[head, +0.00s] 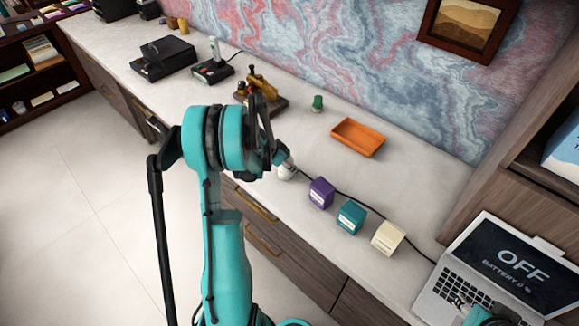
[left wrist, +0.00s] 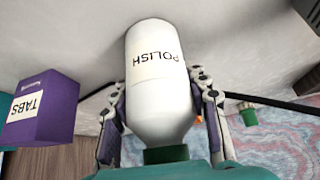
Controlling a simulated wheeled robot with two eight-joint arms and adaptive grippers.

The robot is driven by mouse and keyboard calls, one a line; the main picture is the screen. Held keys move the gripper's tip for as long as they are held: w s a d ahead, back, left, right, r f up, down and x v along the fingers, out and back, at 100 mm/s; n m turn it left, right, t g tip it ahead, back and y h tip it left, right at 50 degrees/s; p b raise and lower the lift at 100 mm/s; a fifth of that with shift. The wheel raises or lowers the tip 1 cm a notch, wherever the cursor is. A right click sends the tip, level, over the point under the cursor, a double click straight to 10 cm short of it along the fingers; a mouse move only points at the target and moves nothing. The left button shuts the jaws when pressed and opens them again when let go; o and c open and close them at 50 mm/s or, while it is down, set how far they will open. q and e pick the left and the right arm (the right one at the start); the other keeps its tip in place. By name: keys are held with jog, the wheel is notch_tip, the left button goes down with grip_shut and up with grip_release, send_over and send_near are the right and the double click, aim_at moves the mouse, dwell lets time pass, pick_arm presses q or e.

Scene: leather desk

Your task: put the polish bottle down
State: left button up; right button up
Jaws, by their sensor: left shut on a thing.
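The polish bottle (left wrist: 160,95) is white with a POLISH label and a green cap (left wrist: 165,154). My left gripper (left wrist: 161,100) is shut on it, one finger on each side. In the left wrist view the bottle's base end is close to the pale desk surface; I cannot tell whether it touches.
A purple TABS box (head: 321,193), a teal box (head: 351,217) and a cream box (head: 388,238) stand in a row right of the bottle. Behind are an orange tray (head: 358,138) and a small green object (head: 317,103). A dark cable (head: 409,252) runs to the laptop (head: 500,268).

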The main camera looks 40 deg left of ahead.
pick_arm(q)
jog(key=o, duration=0.9)
jog(key=shift+f, duration=0.1)
jog(key=o, duration=0.5)
